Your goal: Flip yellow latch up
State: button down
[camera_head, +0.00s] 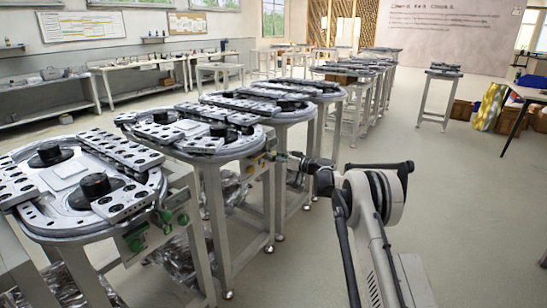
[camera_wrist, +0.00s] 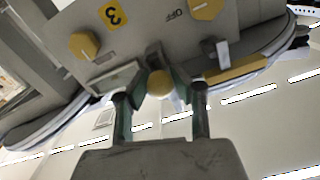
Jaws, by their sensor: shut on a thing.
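In the wrist view a grey control panel (camera_wrist: 145,25) carries a yellow label marked 3 and the lettering OFF. A round yellow knob (camera_wrist: 160,83), seemingly the end of the yellow latch, sits at the end of a short dark stem in front of the panel. My gripper (camera_wrist: 160,92) is shut on this knob, with one green-sided finger on either side. In the head view my gripper (camera_head: 281,157) reaches the panel (camera_head: 259,163) on the side of the second ring-track table. The latch is too small there to tell its angle.
Yellow hexagonal knobs (camera_wrist: 84,45) and a yellow bar (camera_wrist: 237,70) lie close to my fingers on the panel. Ring-track tables (camera_head: 88,180) stand in a row along the left. The floor (camera_head: 450,200) right of my arm is open.

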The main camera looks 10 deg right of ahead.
jog(key=shift+r+p, duration=0.35)
jog(key=shift+r, duration=1.4)
jog(key=c, duration=1.4)
grip_release()
jog(key=v, duration=1.2)
jog(key=shift+r, duration=0.1)
